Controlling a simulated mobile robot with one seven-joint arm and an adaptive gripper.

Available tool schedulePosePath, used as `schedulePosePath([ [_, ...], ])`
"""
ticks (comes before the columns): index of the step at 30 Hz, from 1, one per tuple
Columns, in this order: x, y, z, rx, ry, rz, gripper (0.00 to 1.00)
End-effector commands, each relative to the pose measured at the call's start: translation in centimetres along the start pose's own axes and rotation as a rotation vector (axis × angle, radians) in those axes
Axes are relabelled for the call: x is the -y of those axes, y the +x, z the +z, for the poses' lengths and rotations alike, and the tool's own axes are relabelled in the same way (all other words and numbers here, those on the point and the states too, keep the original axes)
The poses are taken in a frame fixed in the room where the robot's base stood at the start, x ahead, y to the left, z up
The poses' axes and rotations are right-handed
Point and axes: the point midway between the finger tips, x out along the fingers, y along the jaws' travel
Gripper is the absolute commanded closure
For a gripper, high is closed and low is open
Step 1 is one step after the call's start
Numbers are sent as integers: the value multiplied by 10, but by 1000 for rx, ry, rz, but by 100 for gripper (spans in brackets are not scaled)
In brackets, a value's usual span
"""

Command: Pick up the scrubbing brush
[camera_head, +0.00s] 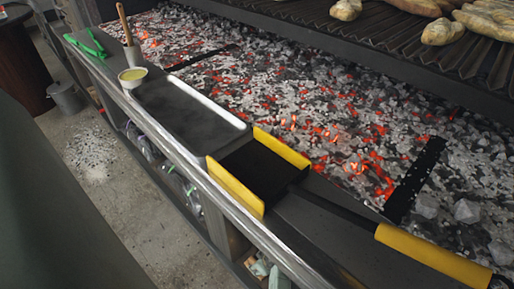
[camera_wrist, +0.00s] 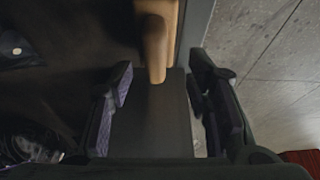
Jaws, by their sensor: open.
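No scrubbing brush can be made out for certain. In the wrist view, a tan wooden piece (camera_wrist: 156,40) with a rounded end comes down from the top edge, just beyond the gap between my fingers. It may be a handle, but I cannot tell. My gripper (camera_wrist: 160,78) is open, its two dark fingers apart with nothing seen clamped between them. A dark grey flat surface (camera_wrist: 150,125) lies behind the gap. In the head view, a wooden-handled brush (camera_head: 124,24) stands upright at the far left end of the grill ledge. My gripper is not seen there.
A black and yellow long-handled tool (camera_head: 240,190) lies on the ledge. A white-edged tray (camera_head: 207,101), a bowl of yellow sauce (camera_head: 133,78) and green tongs (camera_head: 86,43) are farther along. Glowing coals (camera_head: 310,125) fill the grill. A grey bucket (camera_head: 66,97) stands on the floor.

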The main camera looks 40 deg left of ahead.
Motion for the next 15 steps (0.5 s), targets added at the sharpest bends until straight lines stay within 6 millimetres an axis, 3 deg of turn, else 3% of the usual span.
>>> schedulePosePath([
  [9, -4, 42, -3, 0, -1, -2, 55],
  [15, -4, 49, -3, 0, -1, 0, 55],
])
